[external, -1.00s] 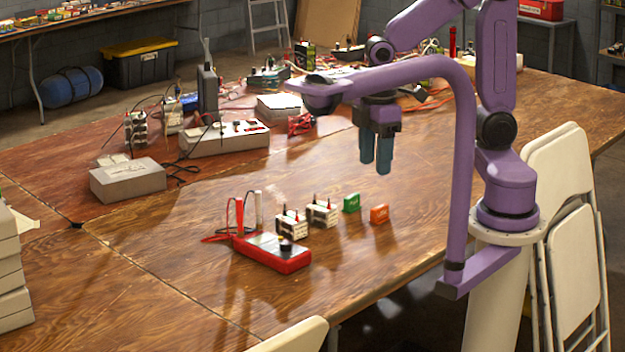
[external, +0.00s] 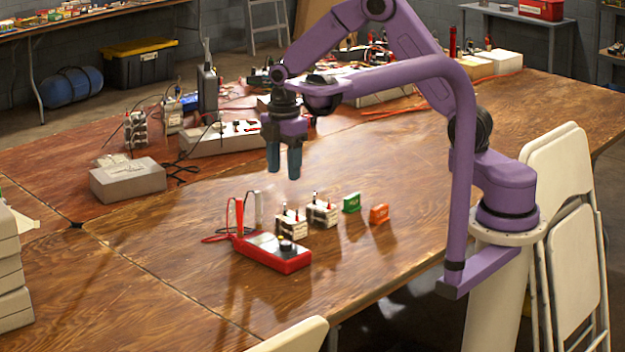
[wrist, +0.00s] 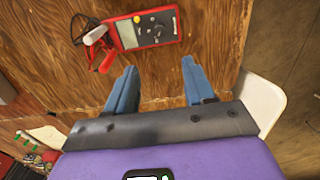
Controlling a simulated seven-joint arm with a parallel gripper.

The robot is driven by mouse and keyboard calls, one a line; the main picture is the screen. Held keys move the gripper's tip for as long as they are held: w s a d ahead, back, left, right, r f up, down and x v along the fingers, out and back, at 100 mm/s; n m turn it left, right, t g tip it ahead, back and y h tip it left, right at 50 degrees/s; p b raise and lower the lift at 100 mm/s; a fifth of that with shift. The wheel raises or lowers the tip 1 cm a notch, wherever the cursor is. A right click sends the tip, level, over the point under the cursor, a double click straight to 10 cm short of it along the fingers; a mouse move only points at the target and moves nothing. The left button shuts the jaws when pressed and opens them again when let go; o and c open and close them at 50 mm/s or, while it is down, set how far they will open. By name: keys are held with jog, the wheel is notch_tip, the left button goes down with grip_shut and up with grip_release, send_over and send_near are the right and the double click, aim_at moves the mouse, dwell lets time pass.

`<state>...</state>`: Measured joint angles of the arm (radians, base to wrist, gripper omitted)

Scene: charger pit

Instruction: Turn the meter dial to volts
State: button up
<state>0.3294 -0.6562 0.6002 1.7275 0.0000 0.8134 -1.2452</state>
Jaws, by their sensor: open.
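The red meter (external: 272,253) lies flat on the wooden table, with a dark round dial (external: 286,246) on its top face. In the wrist view the red meter (wrist: 148,27) is at the top, with its grey screen and a yellow spot by the dial area; the dial's setting is too small to read. Red and white probes (external: 239,215) with leads are at the meter's left end. My gripper (external: 284,172) is open and empty, above the table and behind the meter, apart from it. Its blue fingers (wrist: 160,88) point toward the meter in the wrist view.
Two white battery-like blocks (external: 291,226) (external: 322,214) stand just behind the meter. A green block (external: 351,203) and an orange block (external: 379,214) stand to their right. A grey box (external: 128,181) and a power strip-like unit (external: 222,139) are further back left. Table front is clear.

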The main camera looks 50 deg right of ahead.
aim_at(286, 243)
notch_tip(286, 243, down, 17)
jog(key=shift+f, duration=0.1)
dwell(0.5)
jog(key=shift+c, duration=0.3)
grip_shut()
